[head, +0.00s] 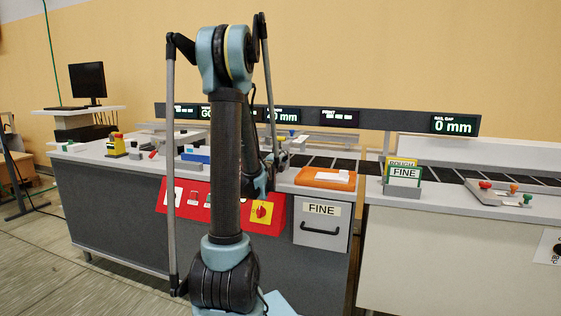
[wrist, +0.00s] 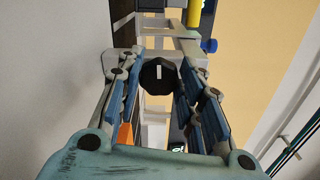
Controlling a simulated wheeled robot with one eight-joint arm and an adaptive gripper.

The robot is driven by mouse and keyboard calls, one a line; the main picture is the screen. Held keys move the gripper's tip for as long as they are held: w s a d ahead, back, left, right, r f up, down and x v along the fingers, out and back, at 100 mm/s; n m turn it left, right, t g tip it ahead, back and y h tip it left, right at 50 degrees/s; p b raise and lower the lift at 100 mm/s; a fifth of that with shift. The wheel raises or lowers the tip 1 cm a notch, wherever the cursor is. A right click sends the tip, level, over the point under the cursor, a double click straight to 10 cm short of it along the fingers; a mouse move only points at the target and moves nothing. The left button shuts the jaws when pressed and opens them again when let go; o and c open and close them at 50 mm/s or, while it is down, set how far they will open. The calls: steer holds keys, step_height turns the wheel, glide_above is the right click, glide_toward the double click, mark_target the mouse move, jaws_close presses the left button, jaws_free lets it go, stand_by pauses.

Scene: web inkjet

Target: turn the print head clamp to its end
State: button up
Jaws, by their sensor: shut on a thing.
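The print head clamp appears as a dark knob (wrist: 159,76) with a white line on its face, near the middle of the wrist view. The line stands about upright in the picture. My gripper (wrist: 158,88) is shut on this knob, with a blue-padded finger on its left and right. In the head view my arm column hides the knob, and only part of my gripper (head: 265,178) shows low over the counter.
An orange tray (head: 312,181) with a white item lies right of my arm. The rail gap display (head: 454,125) reads 0 mm. A yellow cylinder (wrist: 194,14) is above the knob.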

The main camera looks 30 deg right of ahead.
steer(key=n, duration=0.5)
steer(key=shift+a+f, duration=0.1)
steer(key=shift+f, duration=0.05)
stand_by(0.6)
steer(key=o, duration=1.1)
steer(key=shift+c, duration=0.2)
steer(key=v, duration=1.1)
steer(key=shift+s+a+f, duration=0.1)
steer(key=shift+s+a, duration=0.15)
steer(key=shift+a, duration=0.05)
